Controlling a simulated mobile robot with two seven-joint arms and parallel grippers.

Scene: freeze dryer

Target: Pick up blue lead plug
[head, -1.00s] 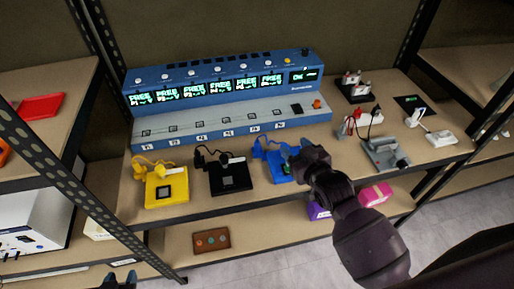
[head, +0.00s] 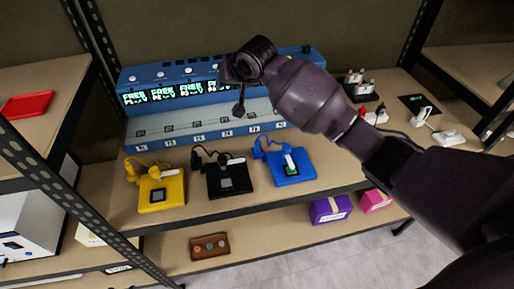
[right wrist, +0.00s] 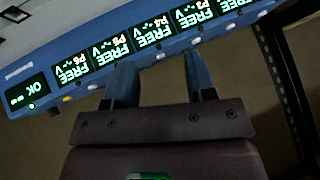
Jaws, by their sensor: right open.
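The blue device (head: 293,172) stands near the shelf's front edge in the head view. Its blue lead (head: 270,145) loops at its back left; the plug's exact outline is too small to tell. My right gripper (right wrist: 159,62) is open, with two blue-grey fingers apart and nothing between them in the right wrist view. In the head view the right arm reaches across the blue charging station (head: 165,76), and its hand is above and behind the blue device, apart from it; the fingertips are not clear there. My left gripper is not in view.
A yellow device (head: 160,190) and a black device (head: 229,180) with leads stand left of the blue one. Purple (head: 331,209) and pink (head: 376,200) boxes and a brown box (head: 209,246) are on the lower shelf. Dark uprights (head: 110,225) flank the shelf.

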